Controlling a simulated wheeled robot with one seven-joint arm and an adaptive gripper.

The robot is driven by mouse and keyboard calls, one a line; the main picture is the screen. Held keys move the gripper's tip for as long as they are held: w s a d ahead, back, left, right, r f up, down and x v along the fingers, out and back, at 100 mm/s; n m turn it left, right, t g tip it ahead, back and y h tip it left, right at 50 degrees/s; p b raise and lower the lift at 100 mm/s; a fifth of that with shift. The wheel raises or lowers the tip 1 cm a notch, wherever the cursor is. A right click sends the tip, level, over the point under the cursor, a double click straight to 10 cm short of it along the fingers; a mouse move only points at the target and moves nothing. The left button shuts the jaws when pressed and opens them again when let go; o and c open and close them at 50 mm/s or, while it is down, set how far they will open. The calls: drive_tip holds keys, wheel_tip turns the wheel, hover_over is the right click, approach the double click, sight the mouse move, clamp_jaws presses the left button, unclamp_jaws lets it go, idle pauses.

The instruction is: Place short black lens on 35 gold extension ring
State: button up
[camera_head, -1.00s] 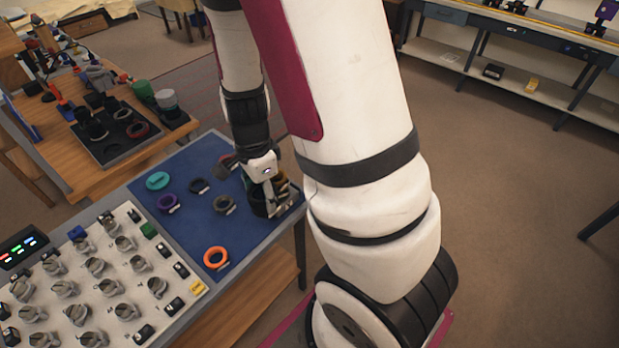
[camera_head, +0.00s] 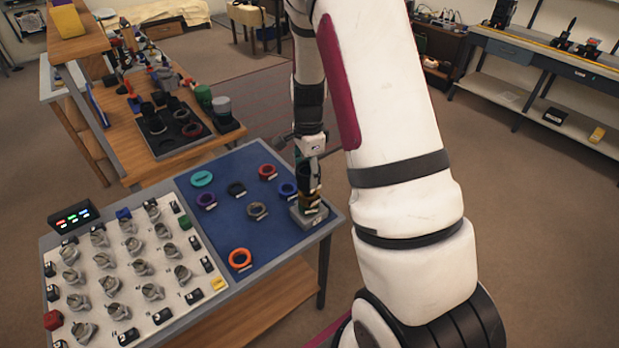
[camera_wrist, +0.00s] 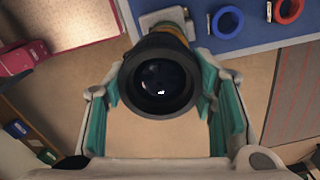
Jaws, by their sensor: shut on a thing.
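The short black lens (camera_wrist: 160,78) is in my gripper (camera_wrist: 163,100), between its teal finger pads, with its glass facing the wrist camera. In the head view my gripper (camera_head: 309,168) is above the right corner of the blue mat. Gold extension rings (camera_head: 309,197) stand stacked on a small grey base (camera_head: 308,216) under the gripper. In the wrist view a gold edge (camera_wrist: 180,30) shows just beyond the lens, which hides most of the stack. I cannot tell whether the lens touches the top ring. Ring markings are too small to read.
A white panel with knobs (camera_head: 135,265) lies to the left. A wooden table with a dark tray (camera_head: 170,140) stands behind.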

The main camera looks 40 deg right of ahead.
drive_tip(key=shift+w+d+f, duration=0.2)
drive_tip(key=shift+w+d, duration=0.2)
drive_tip(key=shift+d, duration=0.05)
drive_tip(key=shift+f+p, duration=0.5)
drive_tip(key=shift+f, duration=1.1)
drive_tip(key=shift+f, duration=0.15)
drive_tip(key=o, duration=1.3)
drive_tip(key=shift+o, duration=0.2)
